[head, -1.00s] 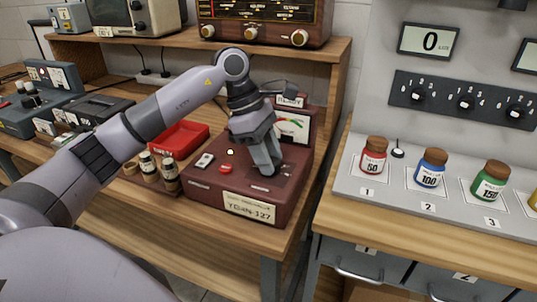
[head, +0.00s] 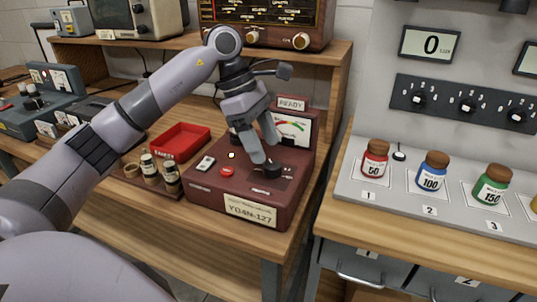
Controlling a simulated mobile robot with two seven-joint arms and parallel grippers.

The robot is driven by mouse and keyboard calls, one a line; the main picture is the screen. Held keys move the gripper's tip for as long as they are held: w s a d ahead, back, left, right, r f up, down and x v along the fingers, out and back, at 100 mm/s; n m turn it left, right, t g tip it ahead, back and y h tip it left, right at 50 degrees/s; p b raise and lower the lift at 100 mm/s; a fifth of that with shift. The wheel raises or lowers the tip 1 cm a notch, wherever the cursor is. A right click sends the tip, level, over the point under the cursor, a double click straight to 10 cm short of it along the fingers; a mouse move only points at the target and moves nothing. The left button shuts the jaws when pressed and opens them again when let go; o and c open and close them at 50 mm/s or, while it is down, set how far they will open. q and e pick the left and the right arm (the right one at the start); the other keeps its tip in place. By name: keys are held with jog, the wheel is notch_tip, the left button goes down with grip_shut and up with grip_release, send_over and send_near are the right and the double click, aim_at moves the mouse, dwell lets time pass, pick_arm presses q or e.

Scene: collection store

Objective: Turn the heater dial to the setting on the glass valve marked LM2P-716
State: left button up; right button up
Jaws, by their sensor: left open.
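A maroon tester box (head: 205,195) stands on the wooden bench, with a front plate reading about "YQ4N-127". On its top is a black dial (head: 267,171). Behind the dial are a meter (head: 290,126) and a sign reading "READY". My left gripper (head: 265,146) is open, fingers pointing down just above and behind the dial; I cannot tell whether a fingertip touches it. Small glass valves (head: 149,165) stand in a wooden rack left of the box; their marks are too small to read, and I cannot identify LM2P-716. My right gripper is not in view.
A red tray (head: 180,141) lies behind the rack. A radio (head: 300,41) and other instruments stand on the shelf above. On the right, a separate bench holds several jars (head: 375,160) under a panel of knobs. A gap separates the benches.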

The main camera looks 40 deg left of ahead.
pick_arm(q)
jog(key=v, duration=0.3)
jog(key=shift+f, duration=0.1)
dwell(0.5)
